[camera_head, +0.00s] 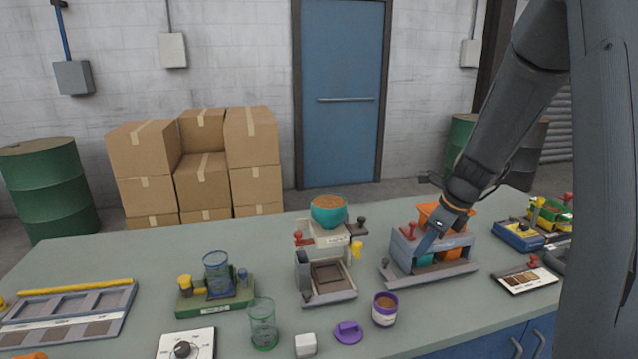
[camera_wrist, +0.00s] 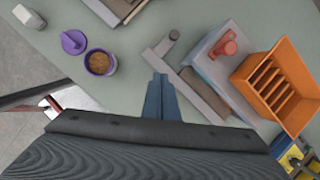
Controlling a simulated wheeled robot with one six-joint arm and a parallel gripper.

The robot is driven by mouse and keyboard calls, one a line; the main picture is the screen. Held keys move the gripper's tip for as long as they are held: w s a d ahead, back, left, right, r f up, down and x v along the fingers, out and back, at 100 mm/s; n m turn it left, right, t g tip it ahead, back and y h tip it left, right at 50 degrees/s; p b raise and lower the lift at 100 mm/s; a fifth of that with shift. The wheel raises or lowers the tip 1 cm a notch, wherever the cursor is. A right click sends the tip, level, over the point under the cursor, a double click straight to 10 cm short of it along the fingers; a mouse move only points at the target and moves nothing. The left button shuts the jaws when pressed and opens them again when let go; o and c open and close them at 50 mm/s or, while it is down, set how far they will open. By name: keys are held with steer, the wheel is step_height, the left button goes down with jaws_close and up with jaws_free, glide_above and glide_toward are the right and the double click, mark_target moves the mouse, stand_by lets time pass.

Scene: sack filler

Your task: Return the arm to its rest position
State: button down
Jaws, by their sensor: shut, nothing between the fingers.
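My dark grey arm reaches in from the right in the head view. My gripper (camera_head: 428,240) points down in front of the grey sack filler station with the orange hopper (camera_head: 428,213). In the wrist view the blue fingers of my gripper (camera_wrist: 161,82) are together with nothing between them. They are over the bench beside the station's grey base bar (camera_wrist: 205,95). The orange hopper (camera_wrist: 275,88) with its slats is to their right, with a red knob (camera_wrist: 226,46) near it. I cannot tell whether the fingers touch the station.
On the green-grey bench stand a purple cup of brown grains (camera_head: 384,309), a purple lid (camera_head: 348,332), a machine with a teal bowl (camera_head: 329,211), a green-based jar stand (camera_head: 215,300) and a clear beaker (camera_head: 263,323). A swatch card (camera_head: 527,280) lies right. Free bench shows at the back left.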

steer(key=s+a+f+n+g+h+b, duration=0.1)
steer(key=s+a+n, duration=0.5)
steer(key=s+n, duration=0.4)
steer(key=s+a+f+n+h+b, duration=0.1)
steer(key=s+a+n, duration=0.5)
steer(key=n, duration=1.1)
steer(key=s, duration=0.4)
steer(key=shift+s+f+g, duration=0.35)
steer(key=shift+g, duration=0.05)
